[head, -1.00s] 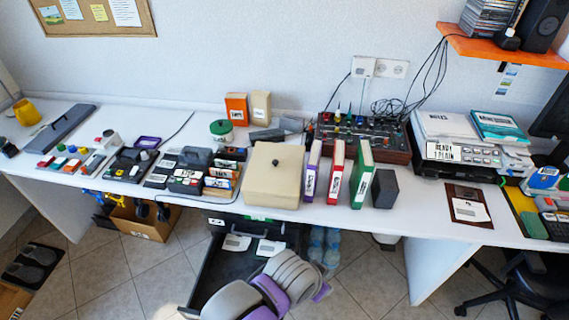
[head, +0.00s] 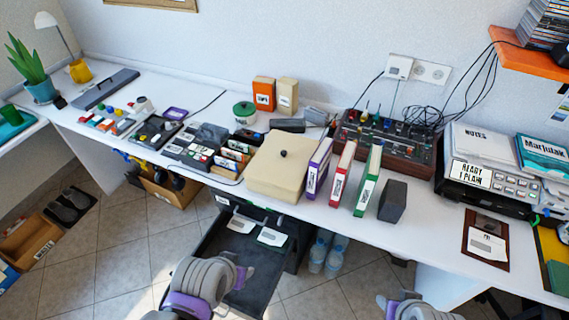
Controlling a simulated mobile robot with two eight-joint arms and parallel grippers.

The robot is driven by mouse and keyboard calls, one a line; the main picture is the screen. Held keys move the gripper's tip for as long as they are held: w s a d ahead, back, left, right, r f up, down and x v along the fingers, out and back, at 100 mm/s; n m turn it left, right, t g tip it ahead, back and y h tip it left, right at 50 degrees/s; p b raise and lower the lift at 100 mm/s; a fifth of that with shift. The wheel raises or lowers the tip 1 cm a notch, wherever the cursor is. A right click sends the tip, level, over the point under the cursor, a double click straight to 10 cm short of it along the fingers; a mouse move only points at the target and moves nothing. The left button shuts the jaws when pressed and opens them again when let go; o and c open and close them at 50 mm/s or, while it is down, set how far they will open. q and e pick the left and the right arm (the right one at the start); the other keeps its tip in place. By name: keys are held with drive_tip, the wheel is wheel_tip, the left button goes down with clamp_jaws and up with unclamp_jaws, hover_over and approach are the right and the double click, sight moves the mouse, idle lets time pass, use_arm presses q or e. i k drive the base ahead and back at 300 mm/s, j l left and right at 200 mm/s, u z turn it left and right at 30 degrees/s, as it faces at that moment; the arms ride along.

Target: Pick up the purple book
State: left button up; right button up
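The purple book (head: 318,168) stands upright on the white desk, its white labelled spine facing me. It is leftmost of three upright books, beside the red book (head: 342,172) and the green book (head: 367,180). My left gripper (head: 243,277) is at the bottom, low in front of the desk and well apart from the books; its fingers are too unclear to tell open from shut. My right gripper (head: 384,303) shows partly at the bottom edge, also below the desk and away from the books; its fingers cannot be made out.
A beige box (head: 283,165) sits close left of the purple book. A dark grey block (head: 392,200) stands right of the green book. A mixer with cables (head: 385,140) lies behind the books. An open dark drawer (head: 235,258) juts out below the desk near my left arm.

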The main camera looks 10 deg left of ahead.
sight(319, 164)
drive_tip(key=i+l+u, duration=0.1)
drive_tip(key=u, duration=0.35)
drive_tip(key=l+u, duration=0.3)
drive_tip(key=u, duration=0.15)
drive_tip(key=i+l+u, duration=0.1)
drive_tip(key=l+u, duration=0.15)
drive_tip(key=u, duration=0.2)
drive_tip(key=l+u, duration=0.55)
drive_tip(key=l, duration=0.15)
